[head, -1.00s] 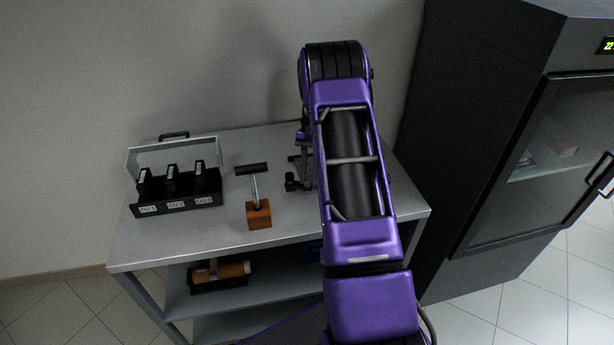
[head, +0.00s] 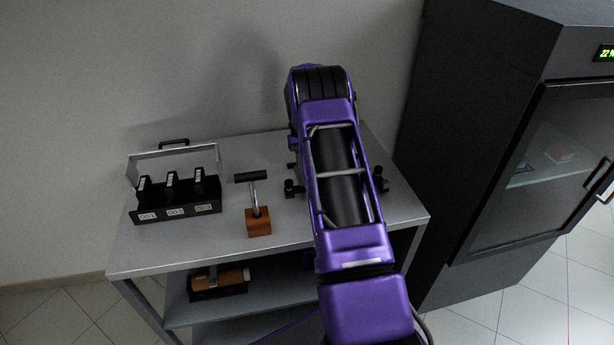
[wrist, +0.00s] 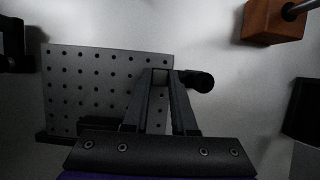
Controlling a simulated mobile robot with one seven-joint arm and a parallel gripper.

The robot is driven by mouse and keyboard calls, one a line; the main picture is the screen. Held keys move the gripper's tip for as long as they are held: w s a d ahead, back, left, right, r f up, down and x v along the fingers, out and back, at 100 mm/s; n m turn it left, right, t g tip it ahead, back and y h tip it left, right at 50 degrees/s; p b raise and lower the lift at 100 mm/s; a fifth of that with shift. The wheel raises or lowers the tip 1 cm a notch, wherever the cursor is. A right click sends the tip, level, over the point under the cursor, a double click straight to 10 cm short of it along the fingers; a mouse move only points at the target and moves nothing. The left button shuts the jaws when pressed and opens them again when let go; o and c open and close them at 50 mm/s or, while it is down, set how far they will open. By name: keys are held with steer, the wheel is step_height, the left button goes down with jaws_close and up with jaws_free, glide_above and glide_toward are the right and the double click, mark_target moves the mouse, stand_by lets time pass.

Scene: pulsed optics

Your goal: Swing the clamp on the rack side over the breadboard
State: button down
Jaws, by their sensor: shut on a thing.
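The breadboard (wrist: 90,85) is a grey plate with rows of holes, in the left half of the wrist view. In the head view my arm mostly hides it. The rack-side clamp shows a black knob (head: 293,188) left of my arm. In the wrist view this dark knob (wrist: 201,82) lies just right of my fingertips, at the board's right edge. My gripper (wrist: 161,76) is shut on the clamp, its fingertips over the board's right part. The exact grip is hard to make out. The far clamp (head: 381,180) shows right of my arm. My arm hides my gripper in the head view.
A black rack (head: 178,210) with numbered slots stands on the left of the table (head: 150,250). A black T-handle tool stands in a wooden block (head: 258,222) between rack and clamp. A dark glass-door cabinet (head: 480,130) stands right of the table.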

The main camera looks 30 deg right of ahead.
steer(key=c, duration=0.7)
jaws_free()
steer(key=shift+r, duration=0.1)
steer(key=p+v, duration=0.1)
steer(key=v, duration=1.1)
